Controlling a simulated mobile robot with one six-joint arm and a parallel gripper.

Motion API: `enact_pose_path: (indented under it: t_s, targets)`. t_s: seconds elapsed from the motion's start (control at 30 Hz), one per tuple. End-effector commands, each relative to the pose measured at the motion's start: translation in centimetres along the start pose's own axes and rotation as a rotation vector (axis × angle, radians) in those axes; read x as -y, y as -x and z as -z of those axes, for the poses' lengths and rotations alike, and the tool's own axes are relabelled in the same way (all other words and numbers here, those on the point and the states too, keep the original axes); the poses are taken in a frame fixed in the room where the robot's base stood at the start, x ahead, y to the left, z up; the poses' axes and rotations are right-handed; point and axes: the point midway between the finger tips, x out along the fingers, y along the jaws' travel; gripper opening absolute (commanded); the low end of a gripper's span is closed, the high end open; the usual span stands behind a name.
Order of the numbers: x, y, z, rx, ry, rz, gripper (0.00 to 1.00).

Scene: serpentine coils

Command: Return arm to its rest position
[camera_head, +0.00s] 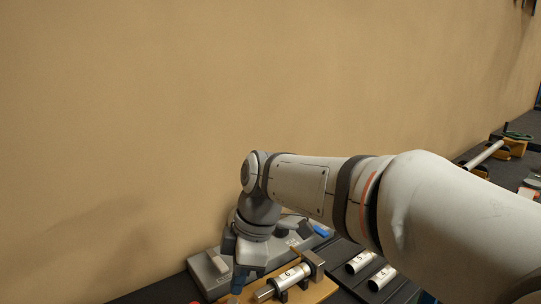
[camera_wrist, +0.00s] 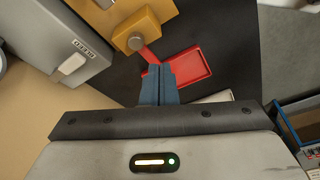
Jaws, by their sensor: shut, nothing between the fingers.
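My arm (camera_head: 310,185) reaches from the lower right to the left over the bench, with its wrist bent down. My gripper (camera_head: 236,290) points down at the bottom edge of the head view, beside the wooden fixture. In the wrist view my gripper (camera_wrist: 159,72) shows two blue fingers pressed together, with nothing between them. The fingertips appear over or close to a red tray (camera_wrist: 192,72) on a dark surface. I cannot tell whether they touch it.
A wooden fixture (camera_head: 318,290) holds a metal cylinder marked 6 (camera_head: 290,277). Other numbered cylinders (camera_head: 360,262) lie to its right. A grey device (camera_head: 207,270) stands behind, near the bare wall (camera_head: 150,120). A blue-edged box (camera_wrist: 300,122) is at the wrist view's right.

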Motion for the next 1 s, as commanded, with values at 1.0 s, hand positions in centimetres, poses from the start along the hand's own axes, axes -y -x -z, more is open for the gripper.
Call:
enact_pose_path:
  t_s: [1.0]
  targets:
    - [10.1,-3.4,-21.2,0.004,-1.673,-0.458,0.00]
